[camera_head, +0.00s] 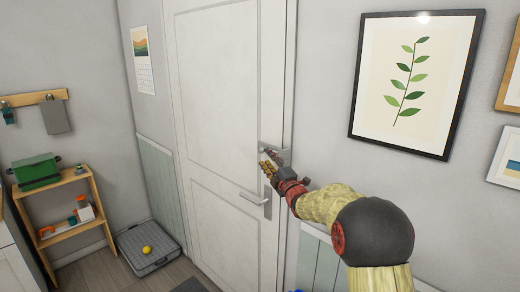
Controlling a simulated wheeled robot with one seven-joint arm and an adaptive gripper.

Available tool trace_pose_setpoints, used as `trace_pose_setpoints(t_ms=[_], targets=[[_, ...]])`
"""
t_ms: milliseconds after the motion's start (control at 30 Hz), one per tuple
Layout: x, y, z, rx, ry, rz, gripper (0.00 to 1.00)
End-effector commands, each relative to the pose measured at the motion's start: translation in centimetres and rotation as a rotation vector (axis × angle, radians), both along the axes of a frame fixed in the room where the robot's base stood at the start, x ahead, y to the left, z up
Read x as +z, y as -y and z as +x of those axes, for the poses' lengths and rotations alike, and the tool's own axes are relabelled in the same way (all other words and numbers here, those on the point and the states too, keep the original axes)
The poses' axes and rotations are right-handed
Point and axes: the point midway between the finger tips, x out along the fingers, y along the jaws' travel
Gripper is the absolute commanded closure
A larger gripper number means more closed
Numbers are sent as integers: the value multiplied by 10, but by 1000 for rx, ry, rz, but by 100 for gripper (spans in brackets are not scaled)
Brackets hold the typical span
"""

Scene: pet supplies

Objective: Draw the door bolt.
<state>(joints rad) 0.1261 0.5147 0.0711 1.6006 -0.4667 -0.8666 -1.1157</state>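A white panelled door (215,120) stands closed in its frame in the middle of the head view. A grey metal bolt (284,155) sits at the door's right edge, above the lever handle (252,199). My arm reaches in from the lower right. My gripper (266,164) is at the bolt, on its left and lower side, and partly covers it. The fingers are small here, and I cannot tell whether they are open, shut or touching the bolt. How far the bolt is drawn is not clear.
A wooden shelf (68,235) with a green box (36,171) stands at the left. A grey tray (150,262) with a yellow ball (146,250) lies on the floor left of the door. A framed leaf picture (412,85) hangs on the wall at right.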

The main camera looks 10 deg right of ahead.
Motion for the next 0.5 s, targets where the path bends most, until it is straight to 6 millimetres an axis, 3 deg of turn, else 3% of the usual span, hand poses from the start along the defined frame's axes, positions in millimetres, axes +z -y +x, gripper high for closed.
trace_pose_setpoints(t_ms=[300, 500], targets=[[7, -11, 44, 0, 0, 2, 65], [10, -14, 60, 0, -2, 3, 65]])
